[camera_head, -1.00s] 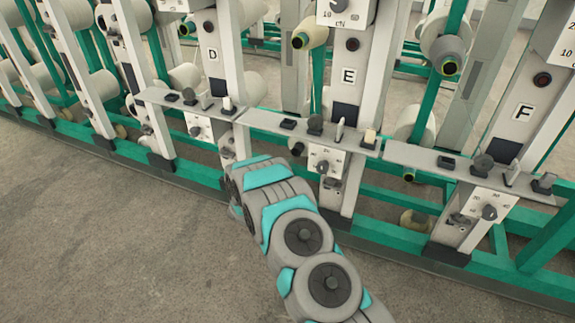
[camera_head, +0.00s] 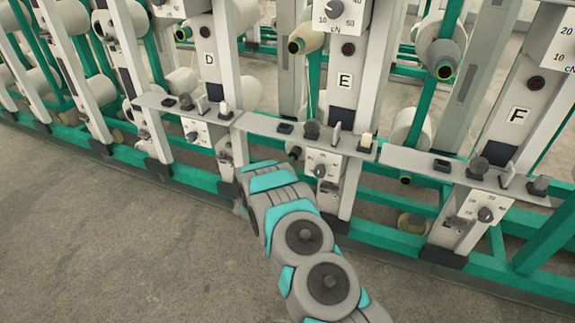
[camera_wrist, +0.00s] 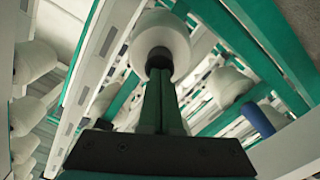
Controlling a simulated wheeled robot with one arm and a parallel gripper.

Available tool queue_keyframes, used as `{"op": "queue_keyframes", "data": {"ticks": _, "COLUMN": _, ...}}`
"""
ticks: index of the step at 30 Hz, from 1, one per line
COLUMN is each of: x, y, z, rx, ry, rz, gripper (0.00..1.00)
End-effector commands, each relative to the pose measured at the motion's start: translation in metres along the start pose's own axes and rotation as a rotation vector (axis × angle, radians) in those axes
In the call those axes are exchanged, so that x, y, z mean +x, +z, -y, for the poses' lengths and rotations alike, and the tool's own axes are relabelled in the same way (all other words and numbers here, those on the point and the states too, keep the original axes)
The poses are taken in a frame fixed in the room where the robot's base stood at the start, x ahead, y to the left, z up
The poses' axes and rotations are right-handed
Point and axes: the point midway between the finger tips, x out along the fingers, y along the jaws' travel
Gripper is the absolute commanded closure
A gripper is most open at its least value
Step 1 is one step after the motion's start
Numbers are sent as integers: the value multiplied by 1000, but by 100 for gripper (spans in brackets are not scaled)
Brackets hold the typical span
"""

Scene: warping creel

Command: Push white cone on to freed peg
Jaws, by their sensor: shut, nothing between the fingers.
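In the wrist view, a white cone (camera_wrist: 172,32) sits straight ahead, with its dark round core end facing me. My gripper (camera_wrist: 160,76) is shut and empty, its two green fingers pressed together. The fingertips line up with the dark core end of the cone; I cannot tell whether they touch it. The peg behind this cone is hidden. In the head view my arm reaches toward the lower creel between posts D and E. The gripper and the cone ahead of it are hidden behind my wrist there.
In the head view, grey shelves (camera_head: 300,135) with small parts jut out above my wrist. Green rails (camera_head: 385,238) run low. The floor in front is clear.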

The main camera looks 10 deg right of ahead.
Motion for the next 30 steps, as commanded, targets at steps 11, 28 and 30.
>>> {"op": "queue_keyframes", "data": {"ticks": 11, "x": 18, "y": 0, "z": 0, "rx": 1, "ry": 0, "rz": -1, "gripper": 100}}
{"op": "queue_keyframes", "data": {"ticks": 28, "x": 13, "y": -1, "z": 1, "rx": 0, "ry": -2, "rz": 0, "gripper": 100}}
{"op": "queue_keyframes", "data": {"ticks": 30, "x": 3, "y": -1, "z": 1, "rx": 0, "ry": -2, "rz": 0, "gripper": 100}}
